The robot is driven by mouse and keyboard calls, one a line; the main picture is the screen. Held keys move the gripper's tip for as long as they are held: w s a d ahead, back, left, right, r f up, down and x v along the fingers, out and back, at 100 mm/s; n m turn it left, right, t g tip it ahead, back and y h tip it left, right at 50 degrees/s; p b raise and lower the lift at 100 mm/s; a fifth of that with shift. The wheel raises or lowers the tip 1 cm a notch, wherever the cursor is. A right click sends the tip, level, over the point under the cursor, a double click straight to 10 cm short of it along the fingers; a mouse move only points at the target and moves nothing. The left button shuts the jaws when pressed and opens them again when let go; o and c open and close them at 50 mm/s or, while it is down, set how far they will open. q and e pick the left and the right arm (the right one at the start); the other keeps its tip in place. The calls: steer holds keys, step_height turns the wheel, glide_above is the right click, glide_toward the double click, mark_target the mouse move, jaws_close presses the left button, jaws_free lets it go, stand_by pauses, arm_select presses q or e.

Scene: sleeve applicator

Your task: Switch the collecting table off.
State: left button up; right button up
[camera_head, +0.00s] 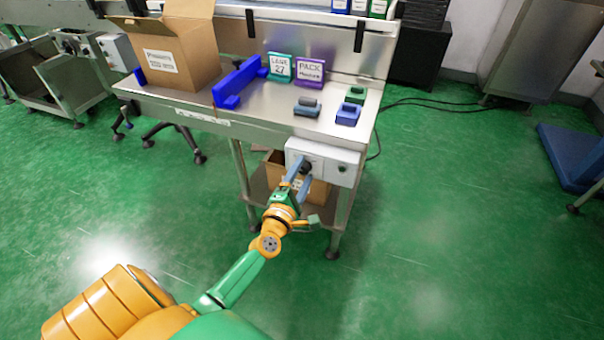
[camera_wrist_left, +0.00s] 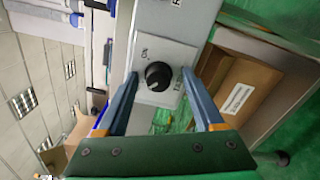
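The collecting table (camera_head: 185,98) is a steel table with a grey control box (camera_head: 338,172) on its front right. The box carries a round black knob (camera_wrist_left: 158,76) on a pale plate, which fills the middle of the left wrist view. An "ON" label (camera_wrist_left: 145,53) is by the knob; its exact setting is hard to tell. My left gripper (camera_head: 299,176) is in front of the box, its two blue-grey fingers spread on either side of the knob. In the left wrist view gaps show between fingers and knob. My right gripper is not in view.
On the table are an open cardboard box (camera_head: 180,47), a blue divider (camera_head: 238,80), two signs and several small blocks. Another cardboard box (camera_wrist_left: 240,95) stands on the shelf below.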

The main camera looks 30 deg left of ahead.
arm_select(q)
steer(key=v, duration=0.7)
stand_by(0.4)
